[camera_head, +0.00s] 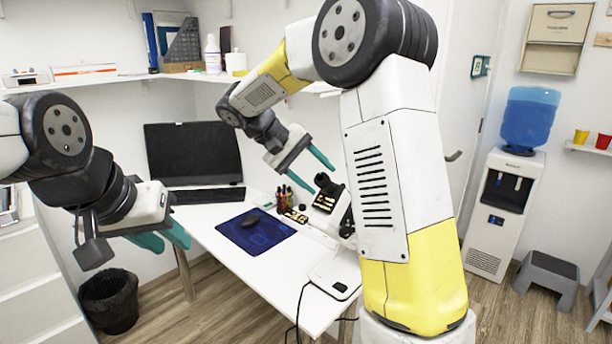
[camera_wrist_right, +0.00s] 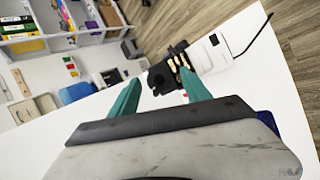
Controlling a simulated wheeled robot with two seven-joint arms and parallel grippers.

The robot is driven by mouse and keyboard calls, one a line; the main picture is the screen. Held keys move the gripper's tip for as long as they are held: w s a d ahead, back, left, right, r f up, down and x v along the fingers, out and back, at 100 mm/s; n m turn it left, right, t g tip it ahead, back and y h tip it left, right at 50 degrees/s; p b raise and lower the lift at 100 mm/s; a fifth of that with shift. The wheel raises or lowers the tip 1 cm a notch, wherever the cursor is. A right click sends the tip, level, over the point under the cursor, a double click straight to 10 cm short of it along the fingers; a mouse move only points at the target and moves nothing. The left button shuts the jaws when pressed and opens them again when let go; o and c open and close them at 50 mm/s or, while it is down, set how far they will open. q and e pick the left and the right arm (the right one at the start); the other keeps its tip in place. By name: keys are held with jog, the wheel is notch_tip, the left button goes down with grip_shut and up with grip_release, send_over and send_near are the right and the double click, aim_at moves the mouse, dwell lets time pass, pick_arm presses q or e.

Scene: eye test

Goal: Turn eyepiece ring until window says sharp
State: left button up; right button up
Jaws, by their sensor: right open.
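A black instrument with gold-coloured parts (camera_head: 326,190) stands on the white table, partly hidden by my right arm. It also shows in the right wrist view (camera_wrist_right: 166,70), beyond my fingertips. I cannot single out the eyepiece ring. A white box with a small dark panel (camera_head: 336,280) lies near the table's front edge; any writing is too small to read. My right gripper (camera_head: 309,171) is open and empty, above and left of the instrument; its teal fingers also show in the wrist view (camera_wrist_right: 158,76). My left gripper (camera_head: 168,241) has its teal fingers apart and empty, left of the table.
Small dark bottles (camera_head: 285,198) stand just left of the instrument. A blue mat (camera_head: 262,238) with a mouse, a keyboard (camera_head: 208,195) and a monitor (camera_head: 192,152) lie further left. A black cable (camera_head: 300,310) hangs over the front edge. The table's front left is clear.

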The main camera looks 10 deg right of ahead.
jog(key=v, duration=0.7)
jog(key=shift+a+r, duration=0.3)
jog(key=s+d+f+m+t+y, duration=0.1)
jog(key=s+y, duration=0.4)
jog(key=s, duration=0.6)
jog(key=s+d+f+m+t+y, duration=0.1)
jog(key=s+d+f+t+y, duration=0.2)
jog(key=s+y, duration=0.3)
jog(key=s+d+t, duration=0.1)
jog(key=s, duration=0.4)
jog(key=shift+s+d+f, duration=0.2)
jog(key=shift+s+f, duration=0.05)
jog(key=shift+s, duration=0.1)
